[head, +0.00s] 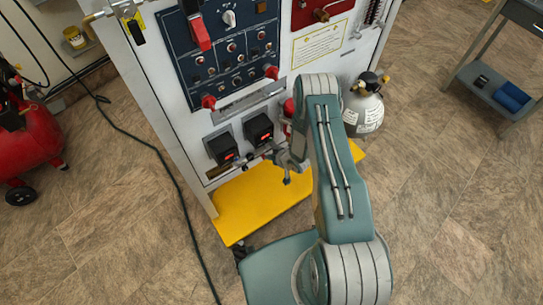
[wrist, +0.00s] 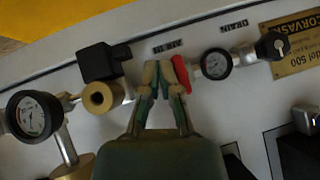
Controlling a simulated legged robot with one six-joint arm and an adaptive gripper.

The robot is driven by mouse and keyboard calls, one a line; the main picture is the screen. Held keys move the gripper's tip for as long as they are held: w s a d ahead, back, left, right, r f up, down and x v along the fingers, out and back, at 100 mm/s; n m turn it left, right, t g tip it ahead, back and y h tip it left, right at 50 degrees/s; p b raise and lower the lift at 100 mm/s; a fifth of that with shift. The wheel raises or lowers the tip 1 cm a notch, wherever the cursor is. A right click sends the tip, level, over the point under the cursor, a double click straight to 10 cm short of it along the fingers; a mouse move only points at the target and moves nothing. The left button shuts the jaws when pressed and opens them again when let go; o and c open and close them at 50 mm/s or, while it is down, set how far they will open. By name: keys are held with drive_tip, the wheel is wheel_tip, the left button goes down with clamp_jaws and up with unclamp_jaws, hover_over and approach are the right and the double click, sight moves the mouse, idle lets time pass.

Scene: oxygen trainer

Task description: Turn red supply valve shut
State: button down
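The red valve handle (wrist: 181,74) shows in the wrist view as a short red lever on the pale panel, left of a small round gauge (wrist: 216,63). My gripper (wrist: 158,66) is just left of the handle. Its fingertips are close together, with nothing visible between them. The right finger overlaps or lies very near the handle's left edge; I cannot tell whether they touch. In the head view my gripper (head: 272,152) is at the lower front of the panel, and I cannot make out the handle there.
A larger gauge (wrist: 34,115), a brass fitting (wrist: 101,97) and a black block (wrist: 102,62) stand left of my gripper. A black knob (wrist: 272,46) is at the right. The cabinet has a yellow base (head: 250,205). A cylinder (head: 364,108) stands beside it.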

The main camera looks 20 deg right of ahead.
drive_tip(key=v, duration=1.2)
drive_tip(key=shift+s, duration=0.1)
